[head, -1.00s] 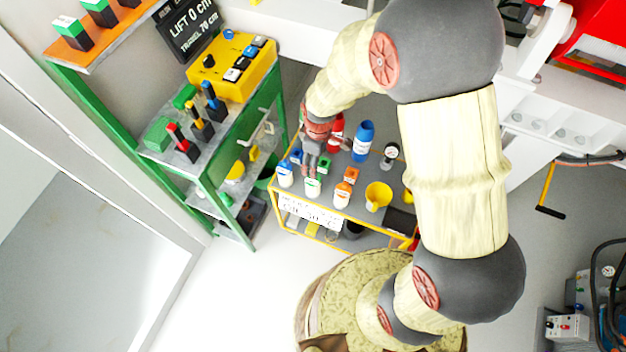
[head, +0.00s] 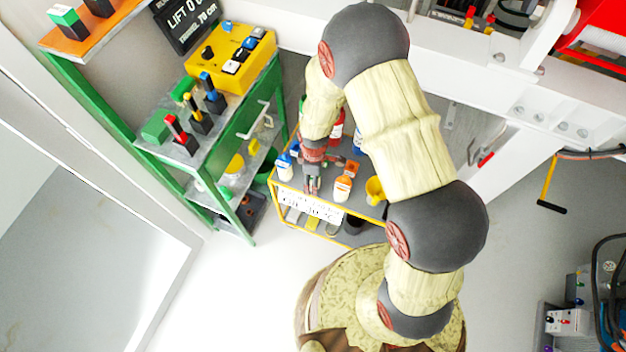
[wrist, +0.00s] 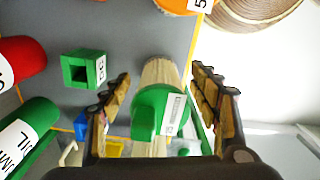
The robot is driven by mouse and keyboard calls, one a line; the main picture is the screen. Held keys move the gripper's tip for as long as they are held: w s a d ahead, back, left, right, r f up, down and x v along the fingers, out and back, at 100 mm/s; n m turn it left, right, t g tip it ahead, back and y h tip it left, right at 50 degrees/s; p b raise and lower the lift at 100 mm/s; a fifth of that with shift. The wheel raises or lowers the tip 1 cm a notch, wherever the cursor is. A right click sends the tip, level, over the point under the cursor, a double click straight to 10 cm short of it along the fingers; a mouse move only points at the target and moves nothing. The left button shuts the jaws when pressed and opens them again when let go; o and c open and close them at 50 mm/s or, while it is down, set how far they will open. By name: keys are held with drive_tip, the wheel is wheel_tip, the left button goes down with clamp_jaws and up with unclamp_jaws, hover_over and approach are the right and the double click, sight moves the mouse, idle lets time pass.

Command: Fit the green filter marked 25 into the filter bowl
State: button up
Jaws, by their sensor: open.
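In the wrist view a filter with a green cap (wrist: 150,112) and a pale ribbed body lies between the two open fingers of my gripper (wrist: 160,78). Gaps show on both sides of it, and I cannot tell how deep it sits between the fingers. Its white label is too small to read. In the head view my gripper (head: 312,187) points down over the front of the trolley (head: 345,232) and hides the green filter. I cannot make out the filter bowl for certain.
On the trolley, a blue-capped filter (head: 285,170) stands left of my gripper and an orange-capped filter (head: 343,186) right, beside a yellow cup (head: 375,190). In the wrist view, a hollow green block (wrist: 85,68) and red (wrist: 20,62) and green (wrist: 30,135) cylinders are at left.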

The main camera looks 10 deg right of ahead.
drive_tip(key=shift+f, duration=0.75)
drive_tip(key=shift+r, duration=0.1)
drive_tip(key=shift+c, duration=0.7)
drive_tip(key=c, duration=1.1)
drive_tip(key=shift+c, duration=0.6)
